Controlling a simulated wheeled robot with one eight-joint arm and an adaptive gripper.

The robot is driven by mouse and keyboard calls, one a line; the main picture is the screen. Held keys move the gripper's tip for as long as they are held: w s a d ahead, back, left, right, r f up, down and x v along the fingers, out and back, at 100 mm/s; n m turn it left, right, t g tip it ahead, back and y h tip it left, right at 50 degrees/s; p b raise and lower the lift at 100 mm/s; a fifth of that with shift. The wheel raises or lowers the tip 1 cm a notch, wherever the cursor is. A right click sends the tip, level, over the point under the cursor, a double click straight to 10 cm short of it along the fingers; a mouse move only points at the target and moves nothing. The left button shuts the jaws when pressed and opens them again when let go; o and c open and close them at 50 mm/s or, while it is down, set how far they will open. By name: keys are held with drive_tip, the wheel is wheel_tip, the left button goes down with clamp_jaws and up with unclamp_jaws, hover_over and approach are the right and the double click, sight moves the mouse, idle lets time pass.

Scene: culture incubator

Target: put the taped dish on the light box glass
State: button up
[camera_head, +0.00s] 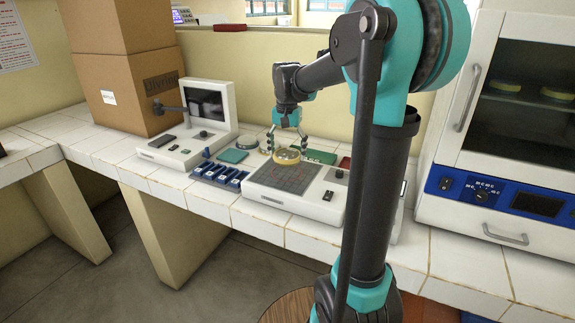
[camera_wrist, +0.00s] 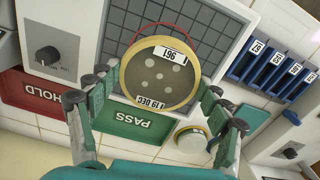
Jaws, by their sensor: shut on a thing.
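The taped dish (camera_wrist: 160,75) is round with a tan band around its rim, pale spots inside and two white printed labels. It also shows in the head view (camera_head: 286,156). My gripper (camera_wrist: 158,100) is shut on it, with fingers at both sides of the rim. The light box (camera_head: 258,200) is a white box with a dark gridded glass (camera_head: 284,178); a red circle outline (camera_wrist: 185,30) on the glass is partly hidden by the dish. The dish is over the back part of the glass; I cannot tell how high.
A green PASS tray (camera_wrist: 135,125) and a red HOLD tray (camera_wrist: 35,100) lie behind the light box. Another dish (camera_wrist: 191,136) stands near the PASS tray. A blue slotted rack (camera_head: 220,175) is left of the box; an incubator (camera_head: 500,200) stands right.

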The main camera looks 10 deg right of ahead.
sight(287, 173)
drive_tip(key=shift+a+f, duration=0.1)
drive_tip(key=shift+f, duration=2.35)
drive_tip(key=shift+f, duration=0.1)
drive_tip(key=o, duration=1.2)
drive_tip(key=shift+o, duration=0.2)
wheel_tip(287, 173, up, 12)
drive_tip(key=shift+r, duration=0.15)
